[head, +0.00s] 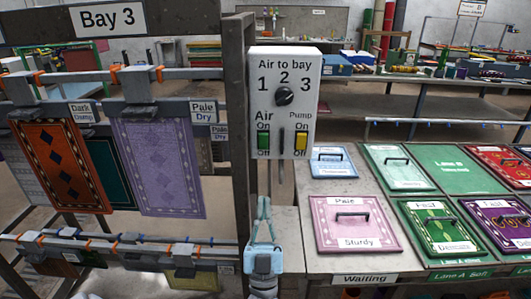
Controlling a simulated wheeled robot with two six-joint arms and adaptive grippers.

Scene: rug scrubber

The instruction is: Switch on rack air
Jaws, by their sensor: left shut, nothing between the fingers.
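A white control box (310,75) labelled "Air to bay" stands at centre on a post. Its dark round knob (284,95) sits below the numbers 1, 2 and 3; its exact setting is too small to tell. Below are a green Air switch (263,141) and a yellow Pump switch (301,144), each with On above and Off below. I cannot tell which way either switch is set. My left gripper (263,205) is light blue, points upward and is shut and empty, below the box and apart from the switches. My right gripper is not in view.
A rack under a "Bay 3" sign (107,18) holds hanging rugs, including an orange one (62,165) and a purple one (160,168). On the right, a table holds a pink handled panel (335,237) and several green, red and purple ones. A grey upright (239,110) stands just left of the box.

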